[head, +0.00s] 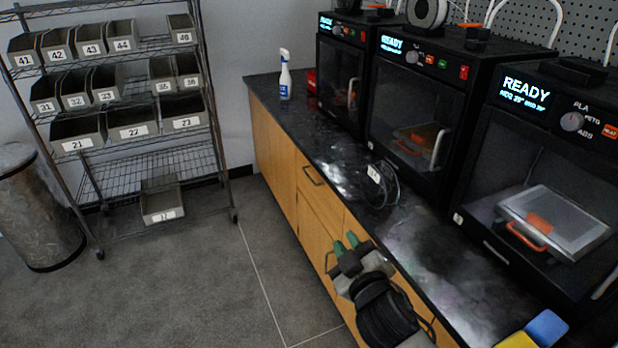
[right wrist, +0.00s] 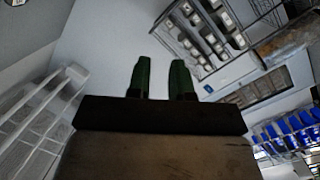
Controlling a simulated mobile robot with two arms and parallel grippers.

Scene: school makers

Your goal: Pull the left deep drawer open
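The long wooden cabinet (head: 283,150) under the black counter has drawer fronts along its side. One dark bar handle (head: 313,175) is high on a front. A second dark handle (head: 328,262) is lower and closer to me, just left of my right gripper. I cannot tell which front is the left deep drawer; no visible front stands out. My right gripper (head: 346,242) has green fingertips and is beside the cabinet front, partly covering it. In the right wrist view its two fingers (right wrist: 160,80) are apart with nothing between them. My left gripper is not in view.
Black 3D printers (head: 412,115) and a white spray bottle (head: 285,76) stand on the counter (head: 335,150). A wire shelf with grey bins (head: 132,130) and a trash bin (head: 35,205) are at left. The grey floor (head: 190,285) before the cabinet is clear.

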